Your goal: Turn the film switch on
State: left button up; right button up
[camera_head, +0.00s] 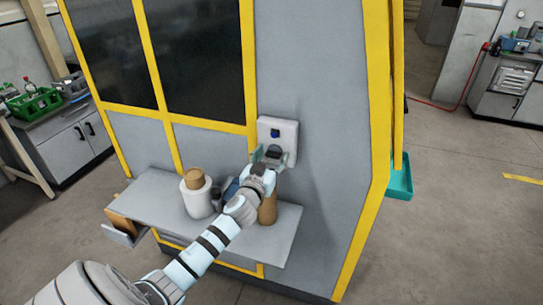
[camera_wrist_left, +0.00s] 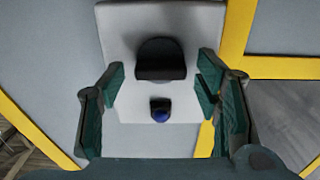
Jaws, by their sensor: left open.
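A pale switch box (camera_head: 291,128) is fixed to the grey side panel of the yellow-framed machine. It carries a small blue part (camera_head: 275,132) and, below that, a dark rounded knob. In the left wrist view the box (camera_wrist_left: 125,25) fills the upper middle, with the black knob (camera_wrist_left: 160,62) and the blue part (camera_wrist_left: 161,110) below it. No label is readable. My left gripper (camera_head: 270,156) is open in front of the box. In the left wrist view its green-padded fingers stand on either side of the knob, apart from it. My right gripper is not in view.
A grey shelf (camera_head: 160,190) juts from the machine below my left arm. It holds a white roll (camera_head: 196,202) with a brown core and a brown cylinder (camera_head: 268,211). A teal tray (camera_head: 400,184) hangs at the machine's right side.

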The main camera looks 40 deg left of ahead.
pick_arm(q)
jog(key=c, duration=1.2)
jog(key=shift+o, duration=0.2)
jog(key=shift+m, duration=0.4)
jog(key=m, duration=0.3)
jog(key=shift+m, duration=0.3)
jog(key=m+p, duration=0.1)
jog(key=m, duration=0.3)
jog(key=shift+d+f+m, duration=0.1)
jog(key=shift+d+m, duration=0.05)
jog(key=shift+m, duration=0.15)
jog(key=m, duration=0.4)
jog(key=shift+m+p, duration=0.3)
jog(key=shift+p, duration=0.05)
jog(key=m, duration=0.4)
jog(key=shift+f+p, duration=0.2)
jog(key=shift+p, duration=0.15)
jog(key=shift+m, duration=0.3)
